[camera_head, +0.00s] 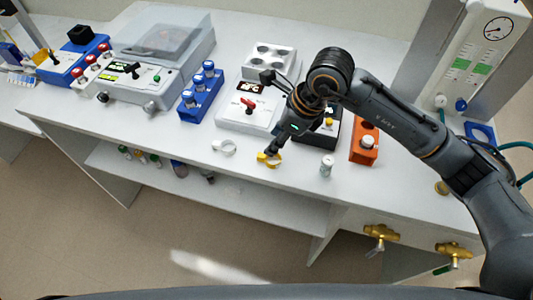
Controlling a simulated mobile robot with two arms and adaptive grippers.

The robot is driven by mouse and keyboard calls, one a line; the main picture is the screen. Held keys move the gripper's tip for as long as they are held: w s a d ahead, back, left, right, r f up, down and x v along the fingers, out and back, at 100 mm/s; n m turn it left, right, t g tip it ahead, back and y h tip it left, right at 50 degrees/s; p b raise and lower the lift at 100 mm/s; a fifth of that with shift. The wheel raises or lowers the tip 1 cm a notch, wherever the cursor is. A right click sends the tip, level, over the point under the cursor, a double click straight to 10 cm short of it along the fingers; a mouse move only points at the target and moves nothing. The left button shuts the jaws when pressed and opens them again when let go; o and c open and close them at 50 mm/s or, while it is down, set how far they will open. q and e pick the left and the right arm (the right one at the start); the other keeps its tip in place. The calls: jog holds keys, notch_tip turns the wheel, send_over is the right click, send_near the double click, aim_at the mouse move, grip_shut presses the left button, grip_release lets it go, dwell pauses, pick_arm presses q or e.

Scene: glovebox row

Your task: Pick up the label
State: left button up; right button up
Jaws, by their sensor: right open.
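My right gripper (268,115) reaches in from the right over the front part of the white bench. Its two dark fingers are spread apart, and nothing shows held between them. The nearer fingertip is at a small yellow piece (268,160) near the bench's front edge; I cannot tell whether they touch. A small white ring-like piece with a tab (223,147) lies to the left of it. I cannot make out for certain which piece is the label. My left gripper is not in view.
A white box with a red switch (248,107) stands behind the gripper. A blue rack (200,97) is left of it. A small silver cylinder (327,165) and an orange box (365,145) are to the right. Brass valves (380,234) stick out below the bench (160,133).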

aim_at(261, 155)
jog(key=shift+w+a+f, duration=0.15)
jog(key=shift+a+f, duration=0.1)
jog(key=shift+f, duration=0.3)
jog(key=shift+a+f, duration=0.1)
jog(key=shift+f, duration=0.15)
jog(key=p+x, duration=0.2)
jog(key=shift+s+a+f, duration=0.2)
jog(key=shift+a+f, duration=0.05)
jog(key=shift+a, duration=0.05)
jog(key=shift+x, duration=1.1)
jog(key=shift+w+f, duration=0.1)
jog(key=shift+f, duration=0.15)
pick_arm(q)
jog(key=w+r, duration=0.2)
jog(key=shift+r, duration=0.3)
pick_arm(e)
jog(key=c, duration=0.8)
